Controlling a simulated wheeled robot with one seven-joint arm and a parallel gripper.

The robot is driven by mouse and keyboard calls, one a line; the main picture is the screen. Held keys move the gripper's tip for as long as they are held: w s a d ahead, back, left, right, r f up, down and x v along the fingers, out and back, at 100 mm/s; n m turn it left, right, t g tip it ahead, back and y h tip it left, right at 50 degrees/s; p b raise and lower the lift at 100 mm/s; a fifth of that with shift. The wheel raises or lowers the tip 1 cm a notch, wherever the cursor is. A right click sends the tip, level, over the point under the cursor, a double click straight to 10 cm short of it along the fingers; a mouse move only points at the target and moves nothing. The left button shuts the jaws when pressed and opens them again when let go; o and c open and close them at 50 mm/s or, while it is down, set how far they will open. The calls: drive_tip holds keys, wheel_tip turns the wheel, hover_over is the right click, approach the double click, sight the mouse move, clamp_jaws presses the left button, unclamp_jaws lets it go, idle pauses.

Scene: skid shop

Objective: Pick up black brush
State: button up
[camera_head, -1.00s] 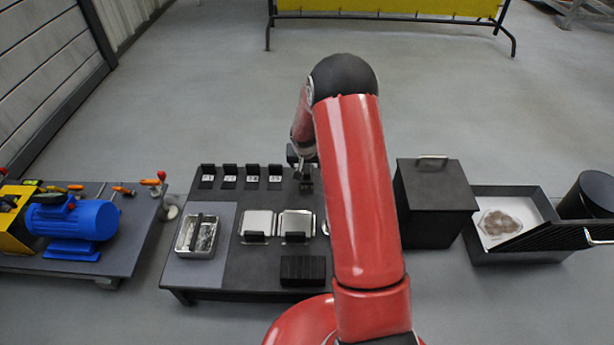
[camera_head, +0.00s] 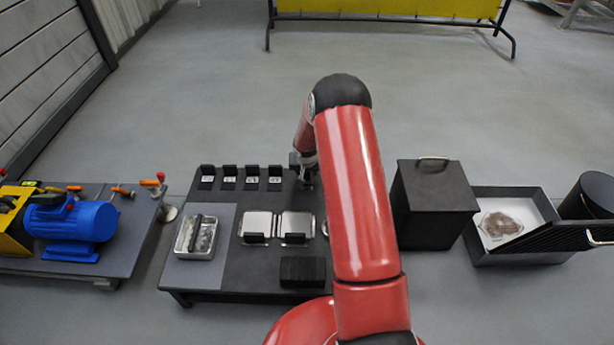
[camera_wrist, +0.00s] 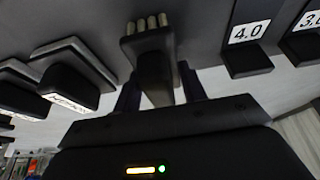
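In the wrist view, a black brush (camera_wrist: 154,68) with several pale tufts along its upper end lies between the two fingers of my gripper (camera_wrist: 160,92). Narrow light gaps show on both sides of it, so the fingers look open around it and not closed on it. In the head view, my gripper (camera_head: 306,178) is at the back right of the low black table (camera_head: 225,275), partly hidden by my red arm. The brush cannot be made out clearly there.
Small black holders with white number labels (camera_head: 252,180) line the table's back edge. A metal tray (camera_head: 195,252), two silver plates (camera_head: 257,222) and a ribbed black block (camera_head: 303,272) are on the table. A black box (camera_head: 433,205) stands to the right.

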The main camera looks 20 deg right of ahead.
drive_tip(key=c, duration=0.3)
wheel_tip(320, 180, up, 20)
drive_tip(key=p, duration=0.2)
drive_tip(key=shift+p, duration=0.35)
